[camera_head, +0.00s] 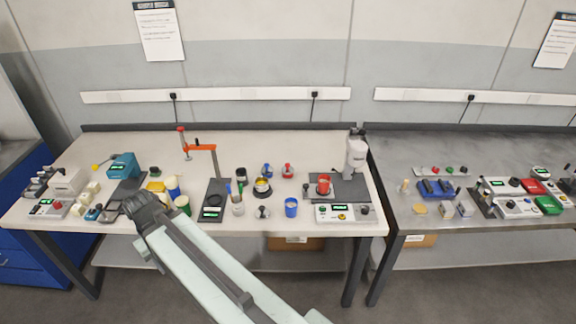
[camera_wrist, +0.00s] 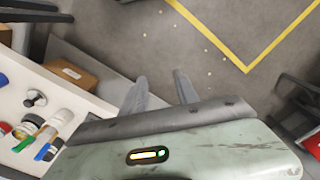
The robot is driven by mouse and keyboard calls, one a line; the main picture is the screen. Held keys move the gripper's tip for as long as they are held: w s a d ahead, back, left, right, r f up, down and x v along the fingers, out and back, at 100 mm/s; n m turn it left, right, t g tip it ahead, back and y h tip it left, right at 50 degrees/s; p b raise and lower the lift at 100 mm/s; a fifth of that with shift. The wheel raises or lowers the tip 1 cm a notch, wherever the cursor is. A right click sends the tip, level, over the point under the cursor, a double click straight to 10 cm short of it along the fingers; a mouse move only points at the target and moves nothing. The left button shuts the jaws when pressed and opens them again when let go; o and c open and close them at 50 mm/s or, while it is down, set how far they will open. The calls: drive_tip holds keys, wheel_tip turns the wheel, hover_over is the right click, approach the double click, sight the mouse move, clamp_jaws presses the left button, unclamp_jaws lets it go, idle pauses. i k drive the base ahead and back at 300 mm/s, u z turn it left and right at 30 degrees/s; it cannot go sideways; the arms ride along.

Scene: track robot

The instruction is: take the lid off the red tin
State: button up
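Two red items in the head view could be the red tin. One is a red cylinder (camera_head: 323,183) standing on a dark plate at the right of the near table; a darker part shows at its top. The other is a small red knobbed container (camera_head: 287,170) further back; I cannot tell which has the lid. My gripper (camera_head: 147,208) is at the front left of the table, well left of both. In the wrist view my gripper (camera_wrist: 160,88) has its two fingers apart, with only floor between them.
A blue cup (camera_head: 291,207) and a white control box (camera_head: 343,213) stand near the front edge. An orange-armed stand (camera_head: 200,148) rises at the back. A white upright device (camera_head: 356,152) stands at right. Yellow and green containers crowd near my gripper.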

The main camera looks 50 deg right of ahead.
sight(287, 168)
drive_tip(key=u, duration=0.05)
drive_tip(key=i, duration=1.3)
drive_tip(key=u, duration=0.05)
